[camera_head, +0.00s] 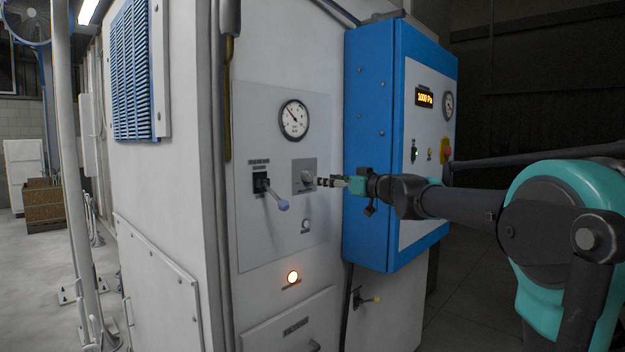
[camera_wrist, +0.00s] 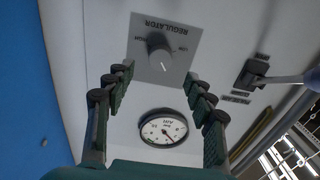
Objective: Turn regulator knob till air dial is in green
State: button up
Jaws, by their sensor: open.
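In the wrist view the knob (camera_wrist: 160,56) sits under upside-down "REGULATOR" lettering. The round white air dial (camera_head: 294,119) is above the plate; its needle points to the upper left. In the wrist view the dial (camera_wrist: 163,128) appears below the knob, upside down.
A blue cabinet (camera_head: 372,95) with an orange display juts out at the right. Open floor lies at the left.

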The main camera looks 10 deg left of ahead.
aim_at(310, 177)
jog(key=x, duration=0.7)
jog(key=shift+w+a, duration=0.1)
jog(key=shift+a, duration=0.05)
jog(key=shift+c, duration=0.3)
jog(key=c, duration=1.1)
